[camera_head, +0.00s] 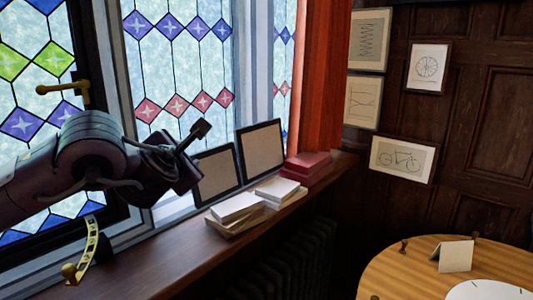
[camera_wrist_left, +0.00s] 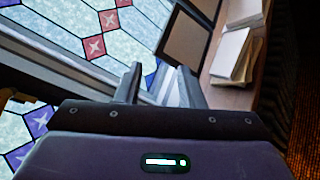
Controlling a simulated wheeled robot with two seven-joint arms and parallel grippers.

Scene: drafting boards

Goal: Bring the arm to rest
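My left arm reaches in from the left in the head view, in front of the stained-glass window (camera_head: 185,65). My left gripper (camera_head: 196,150) is in the air above the wooden sill (camera_head: 150,262) and points to the right. In the left wrist view the two fingers of my left gripper (camera_wrist_left: 160,84) stand apart with nothing held between them. Pale window frame shows behind the gap. The gripper looks clear of the boards and books beyond it. My right gripper is in neither view.
A brass window handle (camera_head: 62,88) and a brass stay (camera_head: 90,242) are close to my arm. Framed boards (camera_head: 261,149), pale books (camera_head: 236,207) and red books (camera_head: 308,160) occupy the sill. A round table (camera_head: 385,272) stands at lower right.

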